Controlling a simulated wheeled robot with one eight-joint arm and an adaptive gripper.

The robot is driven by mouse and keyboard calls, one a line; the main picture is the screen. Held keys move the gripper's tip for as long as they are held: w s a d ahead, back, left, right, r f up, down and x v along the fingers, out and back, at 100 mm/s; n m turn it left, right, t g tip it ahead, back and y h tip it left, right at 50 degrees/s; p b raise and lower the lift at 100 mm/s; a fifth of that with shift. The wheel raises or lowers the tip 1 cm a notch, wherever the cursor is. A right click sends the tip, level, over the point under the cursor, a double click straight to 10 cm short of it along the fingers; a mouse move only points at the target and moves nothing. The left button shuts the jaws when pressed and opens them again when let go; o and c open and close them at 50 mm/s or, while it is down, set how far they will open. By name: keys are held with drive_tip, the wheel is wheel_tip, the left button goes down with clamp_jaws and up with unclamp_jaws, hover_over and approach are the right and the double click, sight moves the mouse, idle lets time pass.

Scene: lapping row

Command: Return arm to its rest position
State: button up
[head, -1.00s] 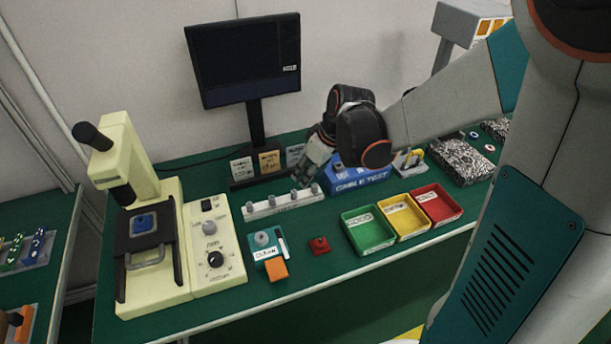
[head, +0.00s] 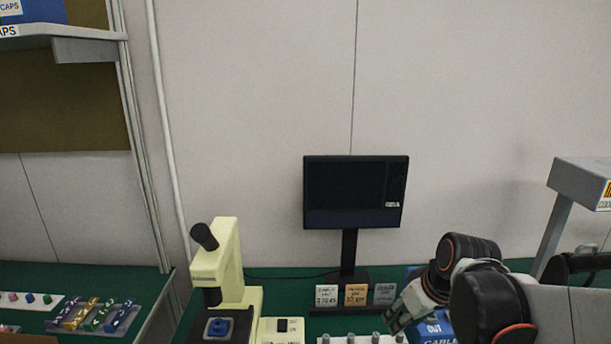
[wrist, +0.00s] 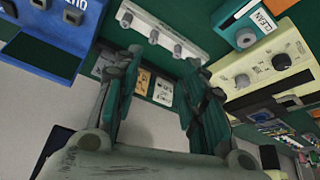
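My gripper (head: 395,312) shows at the lower right of the head view, at the end of my folded arm, above the back of the green bench. In the wrist view my gripper (wrist: 165,62) has its two fingers spread apart with nothing held between them. Beyond the fingers lie a white strip with several grey knobs (wrist: 165,32) and some small labelled cards (wrist: 143,80). The blue cable test box (head: 437,328) is partly hidden behind my arm.
A cream microscope-like machine (head: 228,262) stands left of my gripper. A dark monitor (head: 355,192) stands behind, against the wall. A grey hooded stand (head: 580,183) is at the right. A shelf unit (head: 140,130) rises at the left. The air above the bench centre is clear.

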drive_tip(key=s+a+r+m+t+h, duration=0.1)
drive_tip(key=s+r+m, duration=0.3)
drive_tip(key=s, duration=0.9)
drive_tip(key=shift+s+a+r+t+h, duration=0.35)
drive_tip(key=shift+a+r+t, duration=0.15)
drive_tip(key=shift+r+t, duration=0.35)
drive_tip(key=shift+d+r, duration=0.1)
drive_tip(key=shift+c, duration=0.6)
